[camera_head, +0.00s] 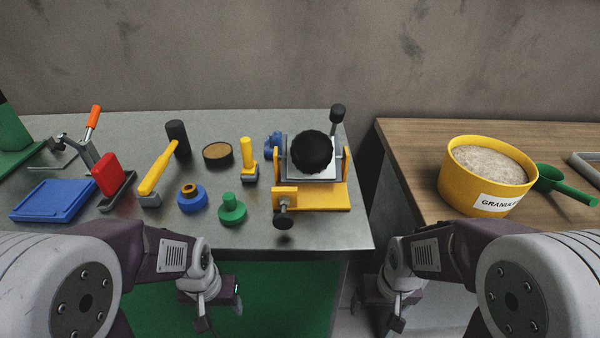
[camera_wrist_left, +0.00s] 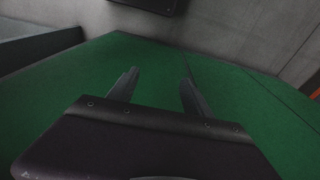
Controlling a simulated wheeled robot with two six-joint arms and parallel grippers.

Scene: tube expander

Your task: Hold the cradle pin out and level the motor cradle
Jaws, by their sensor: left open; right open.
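The motor cradle (camera_head: 324,170) sits in a yellow bracket stand (camera_head: 325,197) near the right end of the steel bench. It carries a round black motor-like body (camera_head: 311,151). A black-topped lever (camera_head: 337,115) rises at its back right. A dark knob, likely the cradle pin (camera_head: 283,213), sticks out at the stand's front left. Whether the cradle is level is hard to tell. My left gripper (camera_head: 217,308) is low in front of the bench, away from the stand; its open, empty fingers show in the left wrist view (camera_wrist_left: 158,92). My right gripper (camera_head: 398,312) is low in front of the gap, open.
On the steel bench (camera_head: 130,218) stand a yellow-handled mallet (camera_head: 158,168), blue (camera_head: 192,200) and green (camera_head: 232,212) round parts, a yellow upright tool (camera_head: 247,160) and a toggle clamp (camera_head: 105,172). A yellow granule tub (camera_head: 455,190) stands on the wooden table. A gap separates the tables.

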